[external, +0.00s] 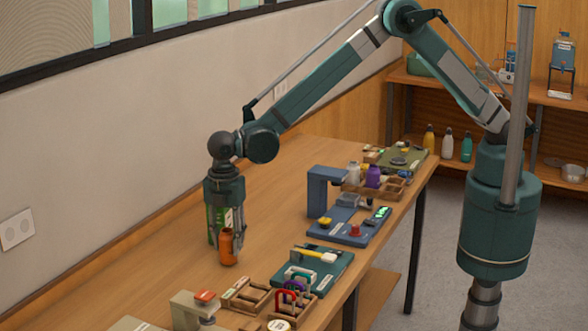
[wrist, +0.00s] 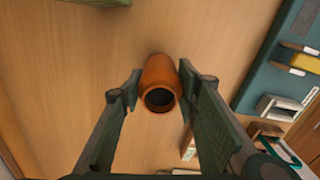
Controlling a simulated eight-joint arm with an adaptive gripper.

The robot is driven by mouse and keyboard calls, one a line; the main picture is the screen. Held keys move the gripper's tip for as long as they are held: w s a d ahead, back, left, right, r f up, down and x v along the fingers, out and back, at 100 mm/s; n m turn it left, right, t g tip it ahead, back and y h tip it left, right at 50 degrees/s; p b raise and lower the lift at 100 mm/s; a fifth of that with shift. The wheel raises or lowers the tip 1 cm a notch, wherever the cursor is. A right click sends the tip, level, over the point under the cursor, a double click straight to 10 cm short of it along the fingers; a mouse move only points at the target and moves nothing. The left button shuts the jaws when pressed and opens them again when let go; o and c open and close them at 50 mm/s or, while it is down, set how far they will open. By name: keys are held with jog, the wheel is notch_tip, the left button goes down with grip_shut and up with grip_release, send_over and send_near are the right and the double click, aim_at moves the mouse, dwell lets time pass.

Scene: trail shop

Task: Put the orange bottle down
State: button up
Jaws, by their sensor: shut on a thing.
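The orange bottle (external: 227,247) is upright at the near left part of the wooden table in the external view. It also shows in the wrist view (wrist: 158,82), seen from above with its dark open mouth towards the camera. My gripper (external: 226,232) points straight down over it, with its fingers shut around the bottle's upper part. In the wrist view the two fingers (wrist: 157,92) lie on either side of the bottle. I cannot tell whether the bottle's base touches the table.
A green box (external: 214,222) stands right behind my gripper. Bare table (external: 160,270) lies left of the bottle.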

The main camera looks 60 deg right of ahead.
jog(key=shift+f, duration=0.3)
jog(key=shift+f, duration=0.15)
jog(key=o, duration=1)
notch_tip(320, 180, up, 12)
jog(key=shift+r, duration=0.15)
dwell(0.7)
dwell(0.3)
